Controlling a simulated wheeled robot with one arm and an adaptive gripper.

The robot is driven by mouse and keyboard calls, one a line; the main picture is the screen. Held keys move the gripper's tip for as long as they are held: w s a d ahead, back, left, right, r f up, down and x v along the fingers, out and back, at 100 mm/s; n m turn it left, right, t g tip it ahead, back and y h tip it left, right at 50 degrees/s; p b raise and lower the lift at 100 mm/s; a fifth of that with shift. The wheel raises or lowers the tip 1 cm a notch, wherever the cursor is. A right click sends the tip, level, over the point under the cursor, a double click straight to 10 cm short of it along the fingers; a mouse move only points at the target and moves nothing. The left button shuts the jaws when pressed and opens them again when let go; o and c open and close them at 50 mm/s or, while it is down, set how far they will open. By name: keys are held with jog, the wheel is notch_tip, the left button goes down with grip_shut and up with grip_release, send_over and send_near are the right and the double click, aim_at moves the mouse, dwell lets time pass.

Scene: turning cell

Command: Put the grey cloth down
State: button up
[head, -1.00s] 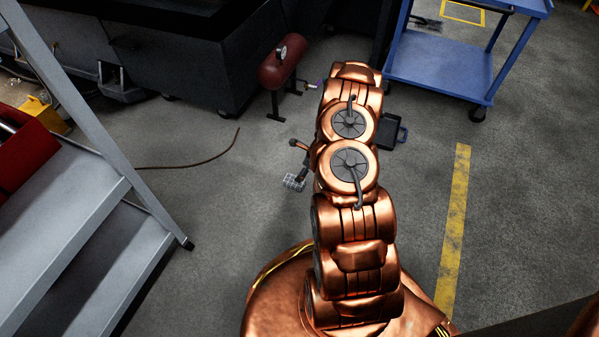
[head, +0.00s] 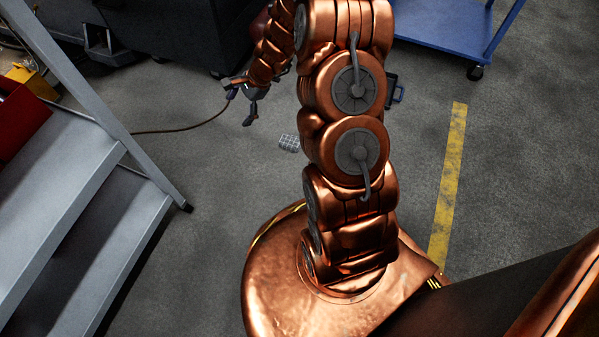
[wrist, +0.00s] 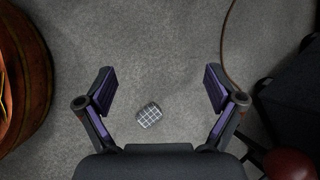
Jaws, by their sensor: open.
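The grey cloth (head: 289,143), a small folded piece with a pale grid pattern, lies on the concrete floor to the left of my arm. In the wrist view the cloth (wrist: 149,115) lies on the floor below, seen between and beyond the spread fingers. My gripper (head: 239,103) is open and empty, up and to the left of the cloth in the head view and apart from it. Both fingers of my gripper (wrist: 158,90) show wide apart in the wrist view.
Grey metal steps (head: 100,190) stand at the left. A brown cable (head: 185,128) curves over the floor. A red tank (wrist: 290,164) is close at the wrist view's lower right. A blue cart (head: 440,35) stands at the back right. Floor around the cloth is clear.

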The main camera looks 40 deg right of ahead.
jog(key=s+a+r+n+g+h, duration=0.1)
jog(key=s+a+r+n+g, duration=0.1)
jog(key=s+a+r+n, duration=0.45)
jog(key=s+a+r+n+g, duration=0.2)
jog(key=s+a+r+n, duration=0.2)
jog(key=s+r, duration=0.5)
jog(key=s+d+r+n+h, duration=0.1)
jog(key=s+n, duration=0.1)
jog(key=s, duration=0.5)
jog(key=s+d+r+n+g+h, duration=0.1)
jog(key=s+d+r+n+h, duration=0.1)
jog(key=s, duration=0.5)
jog(key=s+d+r+n+g+h, duration=0.1)
jog(key=s+r+n+h, duration=0.1)
jog(key=s+n, duration=0.2)
jog(key=s, duration=0.3)
jog(key=shift+s+d+r, duration=0.2)
jog(key=shift+s+r, duration=0.05)
jog(key=shift+s, duration=0.1)
jog(key=shift+r, duration=0.1)
